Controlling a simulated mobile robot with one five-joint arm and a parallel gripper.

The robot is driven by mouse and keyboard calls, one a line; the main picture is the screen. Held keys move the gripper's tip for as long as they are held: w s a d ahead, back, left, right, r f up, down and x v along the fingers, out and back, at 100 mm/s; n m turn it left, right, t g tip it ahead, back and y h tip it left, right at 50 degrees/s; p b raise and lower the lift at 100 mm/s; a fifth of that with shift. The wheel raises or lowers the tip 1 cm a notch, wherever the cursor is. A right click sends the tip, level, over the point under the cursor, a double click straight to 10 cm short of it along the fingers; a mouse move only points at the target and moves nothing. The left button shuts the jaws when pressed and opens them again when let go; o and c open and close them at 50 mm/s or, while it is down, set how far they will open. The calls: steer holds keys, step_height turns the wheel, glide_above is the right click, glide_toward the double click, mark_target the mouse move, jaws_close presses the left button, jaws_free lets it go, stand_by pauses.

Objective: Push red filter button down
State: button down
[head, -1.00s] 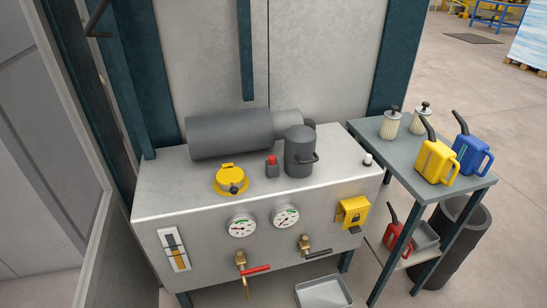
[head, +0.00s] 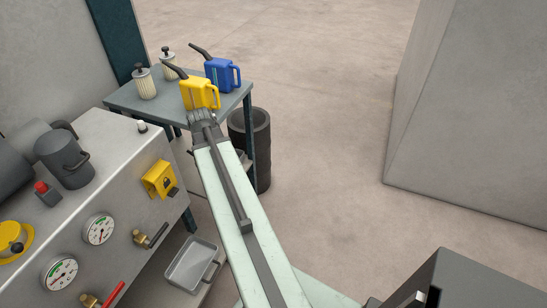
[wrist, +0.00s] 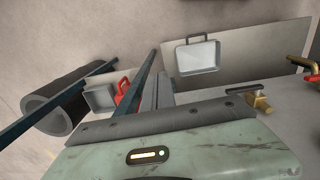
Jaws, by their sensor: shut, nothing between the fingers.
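The red button (head: 41,187) sits upright on a small dark base on top of the grey machine cabinet (head: 118,150), at the left of the head view. It stands beside a dark canister (head: 62,158). My gripper (head: 200,116) is at the far end of my pale green arm, in front of the yellow can in the head view. It is shut and empty, well to the right of the red button and apart from it. The fingertips are small and hard to make out. The button does not show in the wrist view.
The side table (head: 122,100) holds a yellow can (head: 200,92), a blue can (head: 222,74) and two pale filters. A yellow lock box (head: 159,180), gauges and valve handles stick out from the cabinet front. A metal tray (head: 190,265) lies low. Open floor lies right.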

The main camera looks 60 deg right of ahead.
steer(key=w+a+m, duration=0.1)
steer(key=w+a, duration=0.2)
steer(key=a, duration=1.3)
steer(key=w+a+m, duration=0.1)
steer(key=w+a, duration=0.3)
steer(key=a, duration=1.3)
